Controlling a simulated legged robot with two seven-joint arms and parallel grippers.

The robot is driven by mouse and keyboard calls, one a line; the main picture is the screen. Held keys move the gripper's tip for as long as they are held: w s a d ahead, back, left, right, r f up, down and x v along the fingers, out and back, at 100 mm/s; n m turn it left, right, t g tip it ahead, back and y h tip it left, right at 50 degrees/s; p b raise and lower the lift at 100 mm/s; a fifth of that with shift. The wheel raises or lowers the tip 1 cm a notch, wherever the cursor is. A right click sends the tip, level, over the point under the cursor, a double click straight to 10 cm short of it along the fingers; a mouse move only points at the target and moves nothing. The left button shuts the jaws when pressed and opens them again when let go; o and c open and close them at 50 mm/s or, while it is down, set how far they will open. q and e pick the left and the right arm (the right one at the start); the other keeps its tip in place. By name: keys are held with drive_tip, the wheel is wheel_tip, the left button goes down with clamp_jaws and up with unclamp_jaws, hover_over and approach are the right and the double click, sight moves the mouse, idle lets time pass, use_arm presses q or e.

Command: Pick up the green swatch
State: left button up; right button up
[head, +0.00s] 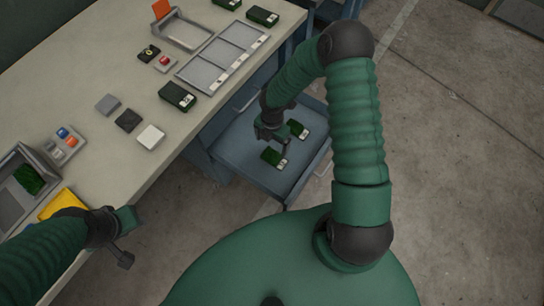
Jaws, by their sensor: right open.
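Two green swatches with pale labels lie in the open blue-grey drawer (238,153). One green swatch (270,157) is nearer, and the other green swatch (296,127) is farther back to the right. My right gripper (277,141) is open and points down over the drawer, between the two swatches in the picture. It holds nothing that I can see, and its height above them is hard to judge. A green textured piece (28,180) sits in a grey tray at the left. My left gripper (126,238) is beside the table's front edge; its jaw state is unclear.
The table (90,75) holds dark green boxes (177,96), a divided tray (222,54), grey, black and white squares (127,121), a button box (63,143) and a yellow item (64,200). The drawer's walls surround the swatches. Concrete floor (460,150) is clear at right.

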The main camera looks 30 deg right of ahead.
sight(272, 154)
drive_tip(key=f, duration=0.3)
drive_tip(key=shift+w+a+f, duration=0.2)
drive_tip(key=shift+a, duration=0.05)
drive_tip(key=shift+a+f+b, duration=0.15)
drive_tip(key=shift+f+b, duration=0.15)
drive_tip(key=shift+b, duration=0.05)
drive_tip(key=f+b, duration=0.1)
drive_tip(key=f, duration=0.3)
drive_tip(key=shift+s, duration=0.2)
drive_tip(key=shift+d+f, duration=0.2)
drive_tip(key=shift+f, duration=0.1)
drive_tip(key=shift+w+d, duration=0.1)
drive_tip(key=shift+d, duration=0.15)
drive_tip(key=shift+a, duration=0.15)
drive_tip(key=c, duration=0.4)
drive_tip(key=shift+a+r, duration=0.1)
drive_tip(key=shift+a, duration=0.05)
drive_tip(key=c, duration=1)
use_arm(q)
drive_tip(key=f, duration=0.2)
drive_tip(key=shift+a+f, duration=0.3)
drive_tip(key=shift+a, duration=0.1)
